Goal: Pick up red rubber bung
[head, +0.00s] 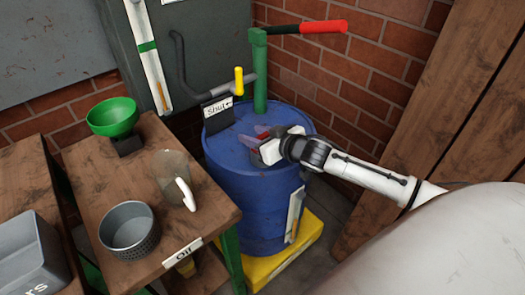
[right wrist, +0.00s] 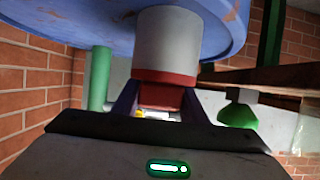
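The red rubber bung (head: 262,131) is at the top of the blue drum (head: 248,203) in the head view. In the right wrist view, which is upside down, the bung (right wrist: 163,96) sits at the end of a pale cylinder (right wrist: 167,42) with a red band. My right gripper (head: 263,138) is over the drum with one finger on each side of the bung. Its fingers (right wrist: 161,103) show little or no gap to the bung, but whether they press on it is unclear. My left gripper is not in view.
A green pump with a red handle (head: 310,27) and a "Shut" sign (head: 217,113) stand behind the bung. A wooden table at left holds a green funnel (head: 112,116), a grey pot (head: 130,228) and a clear jug (head: 172,172). Wooden boards (head: 455,130) stand at right.

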